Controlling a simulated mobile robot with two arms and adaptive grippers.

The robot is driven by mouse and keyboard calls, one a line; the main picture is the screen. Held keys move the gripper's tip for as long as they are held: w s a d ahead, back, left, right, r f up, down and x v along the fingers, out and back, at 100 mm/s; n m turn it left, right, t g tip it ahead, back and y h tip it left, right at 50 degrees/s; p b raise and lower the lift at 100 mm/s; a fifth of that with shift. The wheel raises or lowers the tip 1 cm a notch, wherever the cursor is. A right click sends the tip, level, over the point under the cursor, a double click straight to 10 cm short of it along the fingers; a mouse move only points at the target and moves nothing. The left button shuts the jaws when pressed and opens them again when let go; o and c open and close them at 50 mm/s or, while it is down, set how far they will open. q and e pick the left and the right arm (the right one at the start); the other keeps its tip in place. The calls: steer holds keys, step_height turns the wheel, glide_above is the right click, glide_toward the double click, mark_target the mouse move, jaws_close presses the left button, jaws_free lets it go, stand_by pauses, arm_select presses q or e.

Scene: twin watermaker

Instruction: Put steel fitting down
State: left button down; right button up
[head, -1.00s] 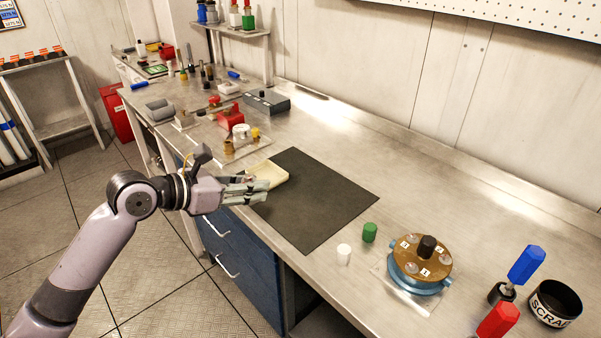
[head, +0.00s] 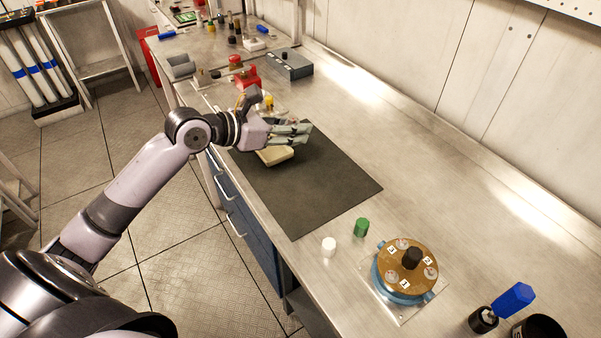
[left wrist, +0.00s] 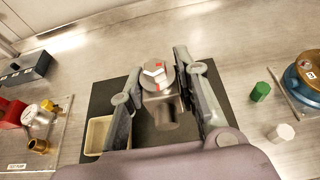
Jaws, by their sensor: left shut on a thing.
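My left gripper (head: 303,132) is over the far left part of the dark mat (head: 325,190), just past the cream tray (head: 278,156). In the left wrist view it is shut on the steel fitting (left wrist: 165,115), a grey metal piece with a round top that bears a white arrow and red marks. The fitting sits between the two grey fingers with the mat behind it; whether it touches the mat I cannot tell. In the head view the fingers hide most of the fitting. My right gripper is not in view.
A green cap (head: 361,227) and a white cap (head: 328,246) stand right of the mat, near a blue and brass round unit (head: 404,270). A grey box (head: 288,64) and red parts (head: 247,76) lie beyond. Bare bench runs along the wall.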

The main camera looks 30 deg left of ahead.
arm_select(q)
glide_above(294, 191)
step_height(294, 191, down, 13)
steer(key=shift+r+b, duration=0.2)
steer(key=shift+b, duration=0.1)
steer(key=shift+f+b, duration=0.4)
steer(key=shift+f, duration=1.8)
steer(key=shift+f, duration=0.15)
steer(key=c, duration=1.2)
jaws_free()
